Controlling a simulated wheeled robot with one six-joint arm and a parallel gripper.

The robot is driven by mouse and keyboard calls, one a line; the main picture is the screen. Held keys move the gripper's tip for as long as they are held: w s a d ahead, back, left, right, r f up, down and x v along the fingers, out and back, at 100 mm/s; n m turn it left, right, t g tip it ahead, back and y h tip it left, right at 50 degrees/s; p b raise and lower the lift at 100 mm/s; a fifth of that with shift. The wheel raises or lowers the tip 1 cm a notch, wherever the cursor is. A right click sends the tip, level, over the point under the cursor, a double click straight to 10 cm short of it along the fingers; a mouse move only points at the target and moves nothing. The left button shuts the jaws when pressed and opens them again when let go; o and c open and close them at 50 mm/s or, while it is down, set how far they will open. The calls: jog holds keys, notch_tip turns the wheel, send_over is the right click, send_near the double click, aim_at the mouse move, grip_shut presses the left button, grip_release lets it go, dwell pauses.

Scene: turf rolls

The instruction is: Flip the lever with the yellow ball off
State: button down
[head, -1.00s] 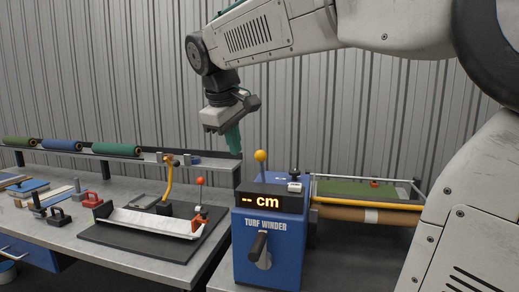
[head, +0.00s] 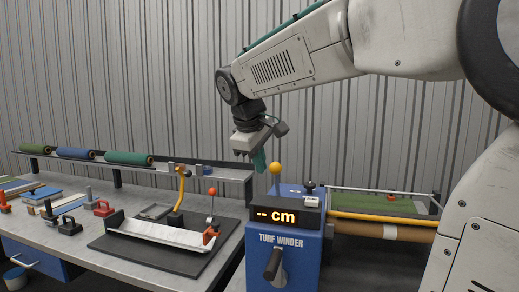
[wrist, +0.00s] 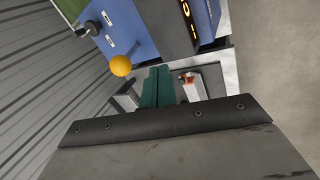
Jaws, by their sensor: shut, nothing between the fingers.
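The lever's yellow ball (head: 275,168) stands on top of the blue turf winder (head: 283,255), on a thin stem. The ball also shows in the wrist view (wrist: 120,65), left of my fingertips. My gripper (head: 259,161) has green fingers and is shut and empty. It hangs just left of the ball in the head view, close to it at about the same height; whether they touch I cannot tell. In the wrist view the green fingers (wrist: 157,86) lie together, with a small gap in the picture between them and the ball.
The winder has a lit "-- cm" display (head: 275,216) and a black crank (head: 272,263). Left of it, a black board (head: 135,255) carries a pale tray and a red-ball lever (head: 212,191). Turf rolls (head: 129,158) lie on a shelf behind. A turf frame (head: 385,203) stands right.

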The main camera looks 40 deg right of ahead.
jog(key=x, duration=0.4)
jog(key=shift+s, duration=0.1)
jog(key=shift+w+d+r, duration=0.2)
jog(key=shift+w+d, duration=0.15)
jog(key=shift+d, duration=0.2)
jog(key=shift+w+d+r, duration=0.2)
jog(key=shift+w+d, duration=0.1)
jog(key=shift+d, duration=0.3)
jog(key=shift+w+d+r, duration=0.15)
jog(key=shift+w+d, duration=0.15)
jog(key=shift+d, duration=0.25)
